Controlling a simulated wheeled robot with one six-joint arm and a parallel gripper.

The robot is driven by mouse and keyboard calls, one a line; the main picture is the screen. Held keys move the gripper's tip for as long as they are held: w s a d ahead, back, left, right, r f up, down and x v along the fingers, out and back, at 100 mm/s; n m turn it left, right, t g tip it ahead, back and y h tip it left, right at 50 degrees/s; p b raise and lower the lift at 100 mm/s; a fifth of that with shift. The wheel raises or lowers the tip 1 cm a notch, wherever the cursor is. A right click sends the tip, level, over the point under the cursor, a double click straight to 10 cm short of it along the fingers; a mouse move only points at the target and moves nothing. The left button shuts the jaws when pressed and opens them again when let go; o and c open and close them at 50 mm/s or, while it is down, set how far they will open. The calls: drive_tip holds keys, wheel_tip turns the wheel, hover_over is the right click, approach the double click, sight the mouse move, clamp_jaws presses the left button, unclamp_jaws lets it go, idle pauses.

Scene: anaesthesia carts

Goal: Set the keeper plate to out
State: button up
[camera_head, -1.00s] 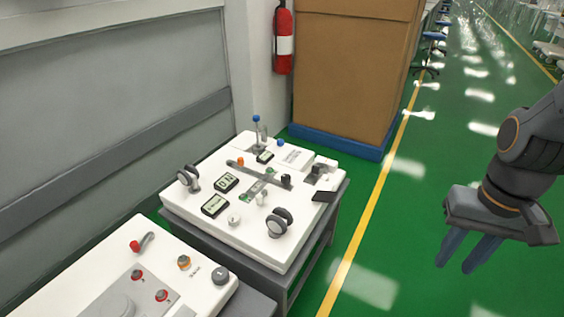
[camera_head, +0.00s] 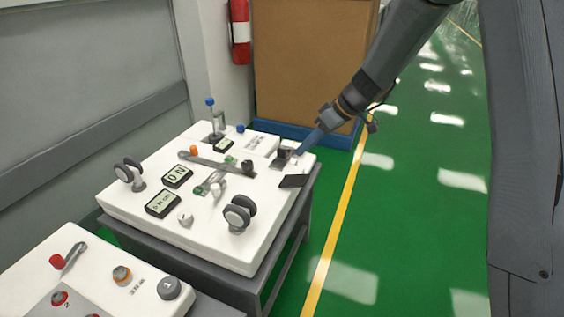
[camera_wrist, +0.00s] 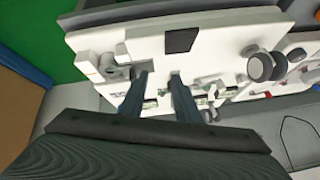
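The white cart-top panel (camera_head: 150,213) carries a small grey fitting (camera_head: 282,159) near its far right corner, which may be the keeper plate; its in or out position is too small to tell. My gripper (camera_head: 303,150) comes down from the upper right, with its fingertips over or beside this fitting; I cannot tell whether they touch. In the wrist view, the two blue-grey fingers (camera_wrist: 160,84) are apart with nothing seen between them. A white and grey fitting (camera_wrist: 115,70) stands just left of the left finger there.
A black plate (camera_head: 293,181) lies at the panel's right edge. Twin-wheel knobs (camera_head: 238,213), a long grey bar (camera_head: 215,163) and displays (camera_head: 177,177) crowd the panel. A second cart (camera_head: 110,277) stands in front. A cardboard box (camera_head: 310,60) stands behind. Green floor is free at right.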

sight(282, 150)
drive_tip(key=shift+w+a+f+n+t+y+b, duration=0.25)
drive_tip(key=shift+w+a+f+n+b, duration=0.25)
drive_tip(key=shift+w+a+f, duration=1.1)
drive_tip(key=shift+w+a+f+n+t+y+b, duration=0.15)
drive_tip(key=shift+w+a+f+n+y+b, duration=0.25)
drive_tip(key=shift+w+a+f, duration=1.2)
drive_tip(key=shift+w+a+f+n+t+y+b, duration=0.2)
drive_tip(key=shift+w+a+f+n+b, duration=0.35)
drive_tip(key=shift+w+a+f, duration=1)
drive_tip(key=shift+w+d+r, duration=0.4)
drive_tip(key=shift+w+d, duration=0.05)
drive_tip(key=shift+d, duration=0.15)
clamp_jaws()
